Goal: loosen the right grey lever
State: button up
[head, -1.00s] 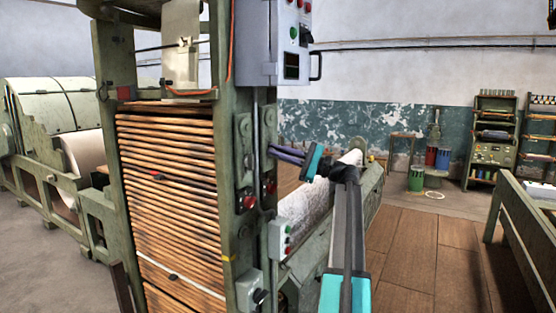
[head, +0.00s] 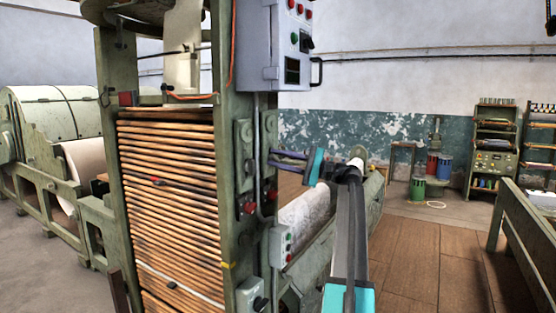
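Two upright grey-green pieces with round bosses are on the machine's post, a left one (head: 243,140) and a right one (head: 269,127). They may be the grey levers; I cannot tell for sure. My gripper (head: 272,158) is in front of the post, pointing left, just below the upper part of the right piece. Its two dark fingers are spread apart with nothing visible between them. The fingertips reach close to the post's right edge, and I cannot tell if they touch it. The lower part of the right piece is partly hidden by the fingers.
A grey control cabinet (head: 272,45) with a black handle hangs above my gripper. A small button box (head: 281,246) and red knobs (head: 249,208) sit below. A pale roller (head: 305,215) lies behind my arm. The wooden floor (head: 410,245) to the right is clear.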

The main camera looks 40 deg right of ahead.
jog(key=shift+s+d, duration=0.1)
dwell(0.3)
jog(key=b+v, duration=0.2)
jog(key=v, duration=1.1)
jog(key=shift+s+d, duration=0.2)
jog(key=shift+s, duration=0.05)
jog(key=shift+s+f, duration=0.1)
jog(key=shift+f, duration=0.05)
